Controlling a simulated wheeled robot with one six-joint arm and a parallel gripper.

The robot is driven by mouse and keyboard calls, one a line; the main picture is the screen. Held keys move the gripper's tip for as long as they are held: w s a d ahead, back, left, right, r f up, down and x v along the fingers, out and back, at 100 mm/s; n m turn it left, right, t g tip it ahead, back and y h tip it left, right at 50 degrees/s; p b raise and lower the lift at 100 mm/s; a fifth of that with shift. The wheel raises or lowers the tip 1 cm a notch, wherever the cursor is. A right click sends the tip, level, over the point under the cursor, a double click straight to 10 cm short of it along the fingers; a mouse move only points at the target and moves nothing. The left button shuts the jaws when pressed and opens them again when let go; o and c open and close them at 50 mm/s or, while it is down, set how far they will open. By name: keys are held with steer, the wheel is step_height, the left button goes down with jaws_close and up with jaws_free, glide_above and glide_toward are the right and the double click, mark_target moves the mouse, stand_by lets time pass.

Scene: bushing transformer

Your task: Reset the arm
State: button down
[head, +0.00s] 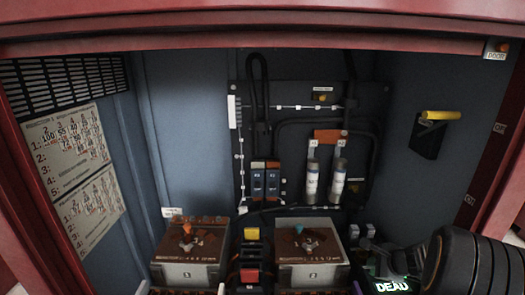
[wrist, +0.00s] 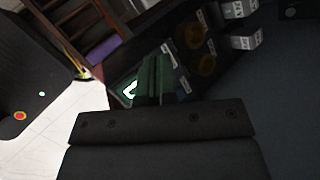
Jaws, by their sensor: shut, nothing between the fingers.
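My arm (head: 470,265) shows as a dark ribbed link at the lower right in the head view. My gripper (wrist: 157,78) is in the middle of the wrist view, with its dark greenish fingers shut together and nothing between them. The fingers are in front of a panel with a lit green-white display (wrist: 130,90). In the head view this lit display (head: 392,286) sits at the bottom right, near my arm, and reads what looks like "DEAD". My gripper's fingertips are hard to make out there.
A red-framed cabinet surrounds the scene. Two selector boxes (head: 190,270) (head: 308,272) stand on its floor, with a red and yellow block (head: 250,273) between them. White cylinders (head: 312,180) stand behind. A yellow-handled black holder (head: 440,116) is on the right wall. Charts (head: 65,145) hang left.

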steer(key=s+a+r+n+g+h+p, duration=0.1)
steer(key=s+a+r+n+g+p, duration=0.1)
steer(key=s+a+r+n, duration=0.5)
steer(key=s+a+r+n+g+h+p, duration=0.1)
steer(key=s+a+r+n, duration=0.6)
steer(key=a+n, duration=0.7)
steer(key=shift+s+n+g+p, duration=0.45)
steer(key=shift+s+n+g, duration=0.05)
steer(key=shift+s, duration=0.4)
